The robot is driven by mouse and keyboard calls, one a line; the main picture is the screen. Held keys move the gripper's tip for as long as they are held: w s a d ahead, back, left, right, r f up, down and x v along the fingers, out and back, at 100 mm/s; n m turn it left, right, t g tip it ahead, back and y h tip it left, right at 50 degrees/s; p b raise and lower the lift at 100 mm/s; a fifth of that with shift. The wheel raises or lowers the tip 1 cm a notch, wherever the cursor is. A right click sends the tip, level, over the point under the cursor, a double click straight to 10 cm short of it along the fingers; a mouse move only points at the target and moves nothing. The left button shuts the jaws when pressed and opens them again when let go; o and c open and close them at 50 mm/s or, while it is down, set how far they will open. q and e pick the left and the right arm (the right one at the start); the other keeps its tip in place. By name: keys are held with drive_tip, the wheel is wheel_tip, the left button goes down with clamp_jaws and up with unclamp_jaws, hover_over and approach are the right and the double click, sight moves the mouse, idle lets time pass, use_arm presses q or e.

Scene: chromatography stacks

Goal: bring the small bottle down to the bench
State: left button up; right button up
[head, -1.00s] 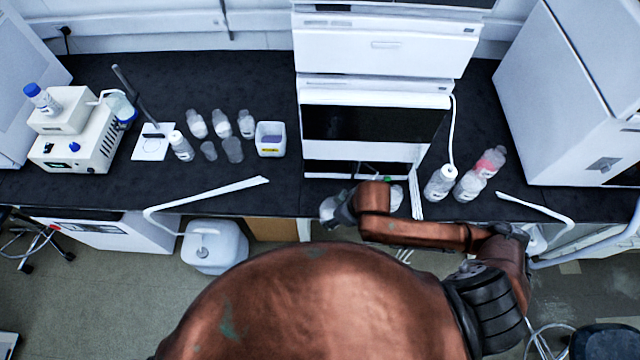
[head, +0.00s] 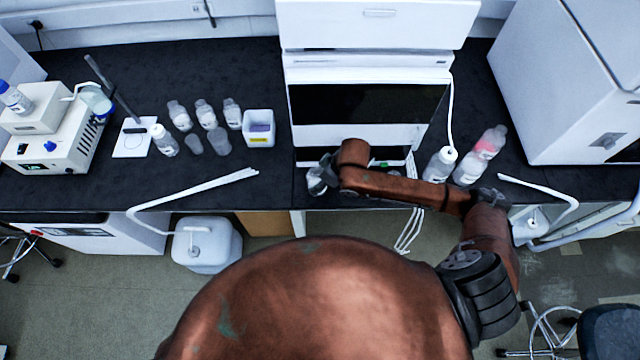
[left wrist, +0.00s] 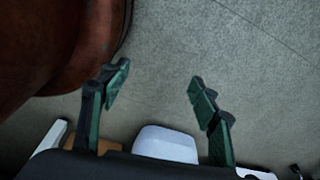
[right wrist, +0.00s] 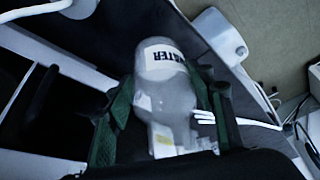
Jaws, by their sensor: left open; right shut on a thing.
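The small bottle (right wrist: 170,105) is translucent with a white label band bearing dark letters. It is in the right wrist view between the green fingers of my right gripper (right wrist: 165,82), which is shut on it. In the head view my right gripper (head: 318,179) is at the bench's (head: 255,195) front edge, before the lower left of the white instrument stack (head: 365,135). My arm hides part of the stack's base there, and the bottle's height above the bench cannot be told. My left gripper (left wrist: 157,80) is open and empty above the floor; it is outside the head view.
Several bottles stand on the bench left of the stack, near a white box (head: 258,140). A bottle (head: 440,163) and others stand right of it. White bent tubes cross the bench front on both sides. A white jug (head: 206,248) stands below. Black bench top is bare at the left front.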

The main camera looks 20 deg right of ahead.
drive_tip(key=shift+w+f, duration=0.3)
drive_tip(key=shift+f, duration=0.05)
wheel_tip(320, 180, down, 3)
drive_tip(key=shift+w+f, duration=0.1)
drive_tip(key=shift+f, duration=0.1)
drive_tip(key=o, duration=1.3)
use_arm(q)
drive_tip(key=shift+s+f, duration=0.3)
drive_tip(key=shift+s, duration=0.55)
use_arm(e)
drive_tip(key=shift+o, duration=0.2)
use_arm(q)
drive_tip(key=shift+s, duration=0.1)
use_arm(e)
drive_tip(key=shift+d+r, duration=0.1)
drive_tip(key=shift+r, duration=0.05)
use_arm(q)
drive_tip(key=shift+r+p, duration=0.6)
drive_tip(key=shift+r, duration=0.2)
use_arm(e)
drive_tip(key=v, duration=1.1)
drive_tip(key=shift+s+r, duration=0.2)
drive_tip(key=shift+r, duration=0.15)
